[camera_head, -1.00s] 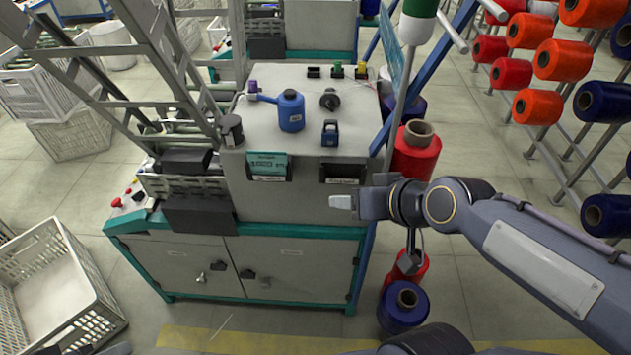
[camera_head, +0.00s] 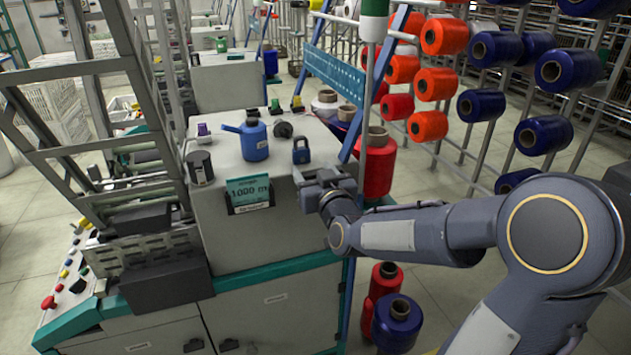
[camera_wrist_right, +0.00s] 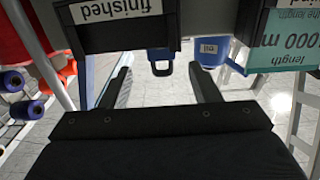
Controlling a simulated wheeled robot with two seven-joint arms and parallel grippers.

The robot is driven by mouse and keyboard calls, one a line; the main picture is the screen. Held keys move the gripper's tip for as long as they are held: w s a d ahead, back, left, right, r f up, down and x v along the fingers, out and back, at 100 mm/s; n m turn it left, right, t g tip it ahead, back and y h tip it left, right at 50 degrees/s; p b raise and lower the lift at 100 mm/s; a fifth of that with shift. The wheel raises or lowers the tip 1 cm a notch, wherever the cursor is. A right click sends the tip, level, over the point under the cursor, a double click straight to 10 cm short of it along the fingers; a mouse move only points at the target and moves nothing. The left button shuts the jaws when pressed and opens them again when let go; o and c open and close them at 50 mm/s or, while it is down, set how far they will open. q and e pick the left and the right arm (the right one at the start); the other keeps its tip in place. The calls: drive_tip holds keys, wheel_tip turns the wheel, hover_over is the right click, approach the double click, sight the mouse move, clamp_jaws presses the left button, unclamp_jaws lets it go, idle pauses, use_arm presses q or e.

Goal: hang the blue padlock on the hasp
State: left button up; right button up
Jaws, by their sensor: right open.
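The blue padlock (camera_head: 301,152) stands upright on the grey machine top, near its front right edge. My right gripper (camera_head: 307,178) is just in front of that edge, close to the padlock and apart from it. In the right wrist view the padlock (camera_wrist_right: 161,68) shows beyond the open, empty fingers (camera_wrist_right: 164,82), roughly between them. Dark fittings (camera_head: 228,345) show on the cabinet doors at the bottom of the head view; I cannot tell which is the hasp. My left gripper is not in view.
A blue oil can (camera_head: 255,142) stands left of the padlock, with a dark knob (camera_head: 283,129) behind. A label holder (camera_head: 249,193) is on the front face; a "finished" label (camera_wrist_right: 112,8) shows in the wrist view. A blue post and red spools (camera_head: 376,165) stand at right.

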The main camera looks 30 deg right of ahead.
sight(302, 155)
drive_tip(key=x, duration=0.4)
drive_tip(key=shift+w+f, duration=0.1)
drive_tip(key=shift+w, duration=0.15)
drive_tip(key=shift+b+x, duration=0.35)
drive_tip(key=shift+x, duration=0.85)
drive_tip(key=shift+c, duration=0.5)
drive_tip(key=c, duration=1)
wheel_tip(302, 155, up, 5)
drive_tip(key=p, duration=0.3)
